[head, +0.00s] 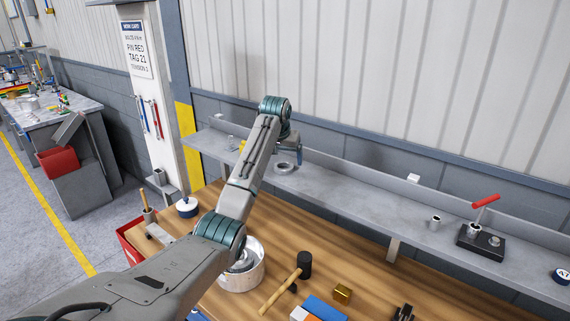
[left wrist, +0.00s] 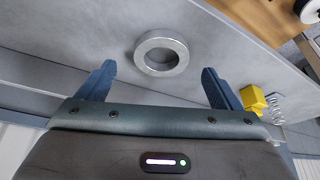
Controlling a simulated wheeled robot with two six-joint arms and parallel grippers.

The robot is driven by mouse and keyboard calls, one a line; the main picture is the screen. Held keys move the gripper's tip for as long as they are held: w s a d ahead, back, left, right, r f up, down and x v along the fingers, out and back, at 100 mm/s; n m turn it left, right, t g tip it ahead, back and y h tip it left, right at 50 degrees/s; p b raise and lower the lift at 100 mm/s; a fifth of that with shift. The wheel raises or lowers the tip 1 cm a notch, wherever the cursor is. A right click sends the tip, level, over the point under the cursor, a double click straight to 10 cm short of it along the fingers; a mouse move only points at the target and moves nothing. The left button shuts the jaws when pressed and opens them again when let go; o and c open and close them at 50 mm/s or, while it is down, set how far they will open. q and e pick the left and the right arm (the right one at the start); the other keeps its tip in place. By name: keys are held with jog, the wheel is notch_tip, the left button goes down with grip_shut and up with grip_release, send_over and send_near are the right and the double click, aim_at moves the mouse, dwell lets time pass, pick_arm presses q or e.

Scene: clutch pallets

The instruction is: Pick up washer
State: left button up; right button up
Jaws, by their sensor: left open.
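The washer is a thick grey metal ring (head: 284,172) lying flat on the grey wall shelf (head: 340,187). It also shows in the left wrist view (left wrist: 182,52), upper middle, with its hole visible. My left gripper (head: 289,158) is above the shelf at the washer. In the left wrist view its two blue fingers (left wrist: 157,82) are spread wide and empty. The washer appears between and beyond the fingertips, apart from them. My right gripper is not in view.
A yellow block (left wrist: 252,99) and a spring (left wrist: 274,107) stand near one finger. A black fixture with a red lever (head: 480,240) is on the shelf's right.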

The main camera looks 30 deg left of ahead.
pick_arm(q)
jog(key=shift+s+f+p, duration=0.15)
jog(key=shift+f+p, duration=0.1)
jog(key=shift+p, duration=0.15)
jog(key=shift+a+f+p, duration=0.15)
jog(key=shift+f+p, duration=0.15)
jog(key=shift+f, duration=0.4)
jog(key=shift+w+f, duration=0.4)
jog(key=shift+s+r, duration=0.1)
jog(key=c, duration=1)
jog(key=shift+c, duration=1.2)
jog(key=shift+r, duration=0.15)
